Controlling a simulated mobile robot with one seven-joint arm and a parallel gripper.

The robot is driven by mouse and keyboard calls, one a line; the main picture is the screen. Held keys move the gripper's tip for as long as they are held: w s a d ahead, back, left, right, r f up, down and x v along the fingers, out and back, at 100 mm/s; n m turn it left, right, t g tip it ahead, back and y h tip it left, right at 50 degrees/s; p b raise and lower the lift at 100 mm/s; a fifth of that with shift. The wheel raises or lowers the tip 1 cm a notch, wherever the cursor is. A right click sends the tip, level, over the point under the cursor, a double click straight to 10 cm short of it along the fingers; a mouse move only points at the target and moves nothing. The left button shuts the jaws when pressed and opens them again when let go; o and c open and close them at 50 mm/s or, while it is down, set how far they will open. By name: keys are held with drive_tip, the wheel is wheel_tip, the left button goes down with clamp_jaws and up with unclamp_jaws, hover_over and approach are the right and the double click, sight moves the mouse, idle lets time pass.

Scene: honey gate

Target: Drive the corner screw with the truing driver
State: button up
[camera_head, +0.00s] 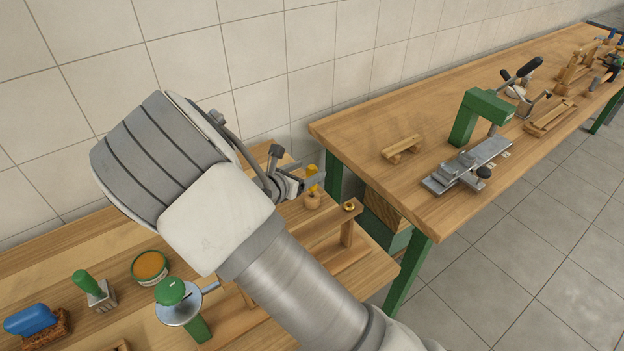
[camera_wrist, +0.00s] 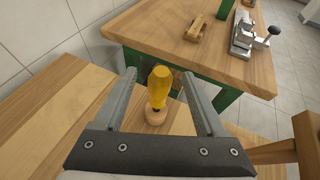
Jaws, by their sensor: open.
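A driver with a yellow handle (camera_wrist: 158,88) stands upright in a round wooden holder (camera_wrist: 156,115), its shaft hidden. In the head view the yellow handle (camera_head: 312,174) shows above the holder (camera_head: 311,201), partly behind my fingers. My gripper (camera_wrist: 159,74) is open, with one finger on each side of the handle in the wrist view. Gaps show between handle and fingers; I cannot tell how far down the fingers reach. My gripper also shows in the head view (camera_head: 311,184). I cannot make out a corner screw for certain.
A wooden post with a brass-coloured top (camera_head: 349,206) stands right of the holder. A blue-handled brush (camera_head: 30,319), a green-handled tool (camera_head: 88,283), an orange-filled tin (camera_head: 150,267) and a green-knobbed device (camera_head: 178,302) lie left. A second bench (camera_head: 400,190) carries a green-framed press (camera_head: 470,118).

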drive_tip(key=x, duration=0.6)
drive_tip(key=shift+s+f, duration=0.15)
drive_tip(key=shift+f, duration=0.25)
clamp_jaws()
